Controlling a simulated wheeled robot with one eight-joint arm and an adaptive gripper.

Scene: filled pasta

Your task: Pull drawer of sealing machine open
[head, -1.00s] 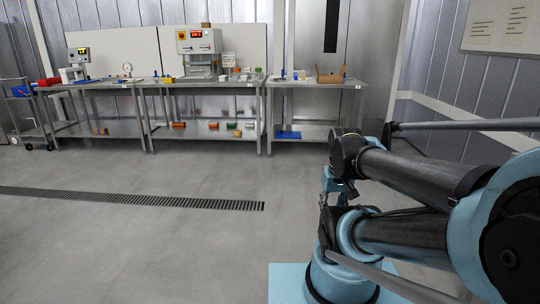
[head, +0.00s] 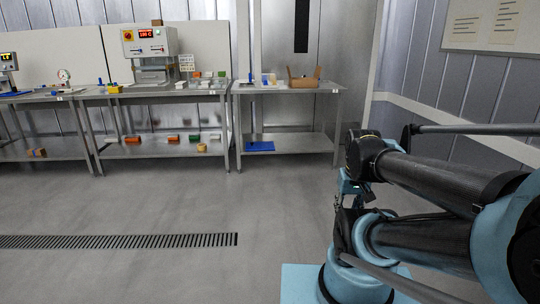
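The sealing machine (head: 148,42) appears to be the white unit with a red lit display and an emergency-stop button, standing on the middle bench at the back. Its drawer (head: 152,76) seems to be the low metal part under its head; it is too small to tell whether it is open or shut. My arm is folded at the right of the picture, far from the bench. My gripper is not clearly visible at the arm's end, so its fingers cannot be made out.
Steel benches (head: 167,91) line the back wall, with small coloured items on top and on lower shelves. A cardboard box (head: 303,78) sits on the right bench (head: 288,89). The grey floor ahead is clear, crossed by a flat drain grate (head: 118,241).

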